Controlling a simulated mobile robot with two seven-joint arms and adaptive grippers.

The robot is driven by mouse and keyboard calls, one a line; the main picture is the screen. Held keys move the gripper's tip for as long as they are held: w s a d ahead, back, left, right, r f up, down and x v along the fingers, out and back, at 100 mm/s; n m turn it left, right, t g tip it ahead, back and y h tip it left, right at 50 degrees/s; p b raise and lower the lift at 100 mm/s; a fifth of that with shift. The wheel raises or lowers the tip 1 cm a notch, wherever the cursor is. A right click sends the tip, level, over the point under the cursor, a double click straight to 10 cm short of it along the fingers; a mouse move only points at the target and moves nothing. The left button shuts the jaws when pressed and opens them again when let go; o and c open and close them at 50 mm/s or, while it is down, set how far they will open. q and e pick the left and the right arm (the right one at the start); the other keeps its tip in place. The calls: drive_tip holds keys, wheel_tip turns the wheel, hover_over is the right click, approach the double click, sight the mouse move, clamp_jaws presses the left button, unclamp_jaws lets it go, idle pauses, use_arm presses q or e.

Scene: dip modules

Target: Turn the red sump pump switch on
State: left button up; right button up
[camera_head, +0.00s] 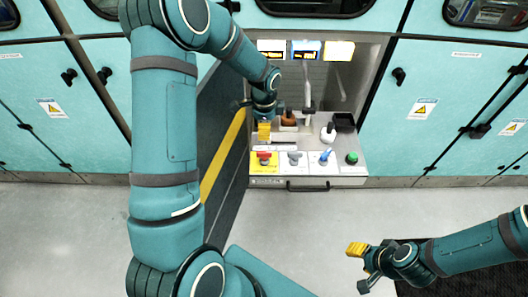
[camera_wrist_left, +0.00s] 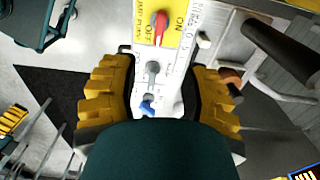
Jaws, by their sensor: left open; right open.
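The red switch (camera_head: 264,157) sits on a yellow plate at the left end of a row of controls on the grey panel. In the left wrist view the red switch (camera_wrist_left: 160,26) lies between the printed words OFF and ON; I cannot tell which setting it is in. My left gripper (camera_head: 264,131) is open above the panel, just behind the red switch in the head view. In the wrist view its yellow fingers (camera_wrist_left: 158,85) straddle the row, with the red switch beyond their tips, apart from them. My right gripper (camera_head: 357,262) is open and empty over the floor at lower right.
Beside the red switch are a grey switch (camera_head: 295,158), a blue switch (camera_head: 326,156) and a green knob (camera_head: 352,158). Behind them stand a brown-topped lever (camera_head: 289,119) and a white knob (camera_head: 328,134). An open dark door (camera_head: 218,130) flanks the panel on the left.

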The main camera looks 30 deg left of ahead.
sight(264, 152)
use_arm(q)
wheel_tip(264, 152, down, 14)
drive_tip(key=shift+r+b, duration=0.2)
drive_tip(key=shift+b, duration=0.95)
drive_tip(key=shift+c, duration=0.3)
clamp_jaws()
